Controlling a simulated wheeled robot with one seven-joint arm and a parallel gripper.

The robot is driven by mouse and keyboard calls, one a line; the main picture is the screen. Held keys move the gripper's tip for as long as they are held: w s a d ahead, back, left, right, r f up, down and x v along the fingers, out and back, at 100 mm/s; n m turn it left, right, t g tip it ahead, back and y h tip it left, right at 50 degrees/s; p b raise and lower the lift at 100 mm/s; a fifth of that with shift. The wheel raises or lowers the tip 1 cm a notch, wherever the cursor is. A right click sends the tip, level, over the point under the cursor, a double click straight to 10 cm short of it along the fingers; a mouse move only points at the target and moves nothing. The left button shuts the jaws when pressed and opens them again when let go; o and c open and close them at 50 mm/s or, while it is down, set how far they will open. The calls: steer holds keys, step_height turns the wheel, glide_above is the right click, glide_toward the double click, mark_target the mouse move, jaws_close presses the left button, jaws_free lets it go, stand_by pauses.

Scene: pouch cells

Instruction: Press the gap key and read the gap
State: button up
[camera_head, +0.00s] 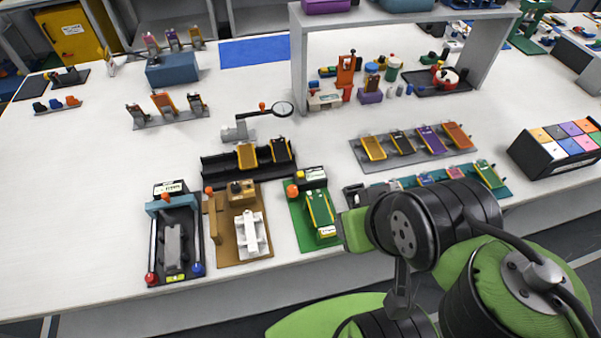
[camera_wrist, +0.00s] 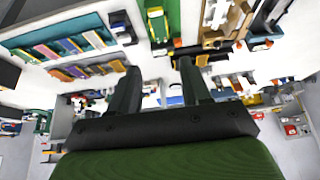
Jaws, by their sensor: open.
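I cannot make out a key or readout clearly labelled for the gap. Three small stations stand along the near table edge in the head view. The black station (camera_head: 174,240) has a blue bridge, a red knob (camera_head: 151,279) and a blue knob (camera_head: 198,269). The brown station (camera_head: 237,225) carries a white fixture (camera_head: 250,233). The green station (camera_head: 315,213) holds a yellow-edged cell, with an orange knob (camera_head: 292,190) and a small labelled box (camera_head: 311,175). My gripper (camera_wrist: 160,66) is open and empty in the wrist view, apart from all the stations.
A black rack (camera_head: 230,166) with yellow cells lies behind the stations, a magnifier (camera_head: 283,109) beyond it. A grey tray (camera_head: 412,148) of cells and a sorting box (camera_head: 550,150) are at right.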

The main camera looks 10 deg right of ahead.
jaws_close()
stand_by(1.7)
